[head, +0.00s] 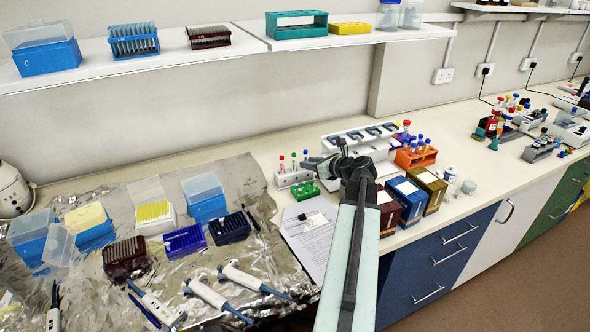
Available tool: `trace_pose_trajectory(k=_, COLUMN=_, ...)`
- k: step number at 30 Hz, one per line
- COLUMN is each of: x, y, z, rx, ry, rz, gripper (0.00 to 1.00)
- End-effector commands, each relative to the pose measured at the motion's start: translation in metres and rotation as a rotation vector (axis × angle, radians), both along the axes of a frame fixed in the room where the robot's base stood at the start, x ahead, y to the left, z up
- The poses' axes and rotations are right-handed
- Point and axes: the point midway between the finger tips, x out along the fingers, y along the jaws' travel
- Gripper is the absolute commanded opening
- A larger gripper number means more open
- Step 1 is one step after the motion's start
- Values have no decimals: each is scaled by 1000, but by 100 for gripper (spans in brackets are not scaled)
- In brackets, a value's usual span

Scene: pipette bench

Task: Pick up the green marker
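I cannot make out a green marker for certain in the head view. A dark, thin pen-like item (251,222) lies on the foil right of the dark blue tip rack; its colour is too small to tell. My gripper (317,166) is above the bench in front of the white pipette stand, at the end of my arm, pointing left. It is small and seen against the stand, so its finger gap is unclear. No held object can be made out. My arm hides part of the bench and the paper sheet.
Tip boxes and several pipettes (205,292) crowd the foil (100,290) at left. A green tube rack (305,190), a paper sheet (312,255), and maroon, blue (407,200) and gold boxes stand near my arm. A shelf (100,68) runs above.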

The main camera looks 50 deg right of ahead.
Motion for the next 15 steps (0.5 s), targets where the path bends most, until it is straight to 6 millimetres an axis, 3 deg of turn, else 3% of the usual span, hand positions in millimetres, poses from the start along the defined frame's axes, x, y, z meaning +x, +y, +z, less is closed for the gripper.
trace_pose_trajectory(k=10, x=56, y=-5, z=-26, rx=-3, ry=2, rz=6, gripper=26)
trace_pose_trajectory(k=15, x=63, y=-5, z=-26, rx=-4, ry=3, rz=5, gripper=26)
